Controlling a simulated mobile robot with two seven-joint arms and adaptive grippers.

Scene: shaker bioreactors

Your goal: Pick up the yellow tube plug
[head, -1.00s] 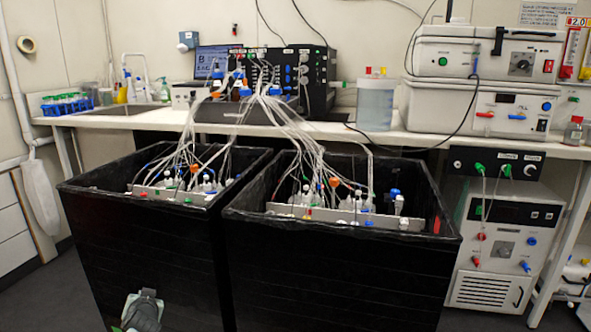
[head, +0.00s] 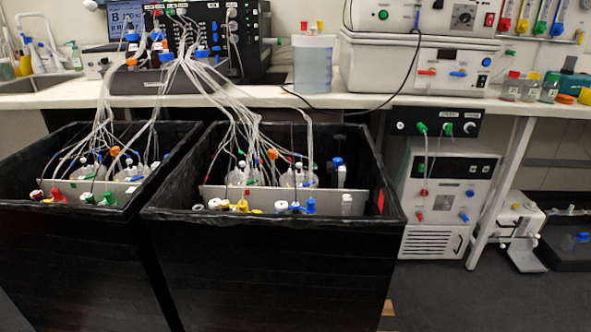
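Small yellow plugs (head: 242,206) show in the head view, low inside the right black bin (head: 275,265). They sit in a row just behind its front rim, between a white plug (head: 214,204) and a group of white and blue plugs (head: 309,206). The yellow pieces are small and partly overlap, so I cannot tell how many there are. The bin's front wall hides what is below them. Neither of my grippers is in view.
The left black bin (head: 75,250) has red and green plugs (head: 53,195) near its front. Tubes run from both bins up to the black control unit (head: 215,45) on the white bench (head: 330,101). A white device (head: 445,200) stands right of the bins.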

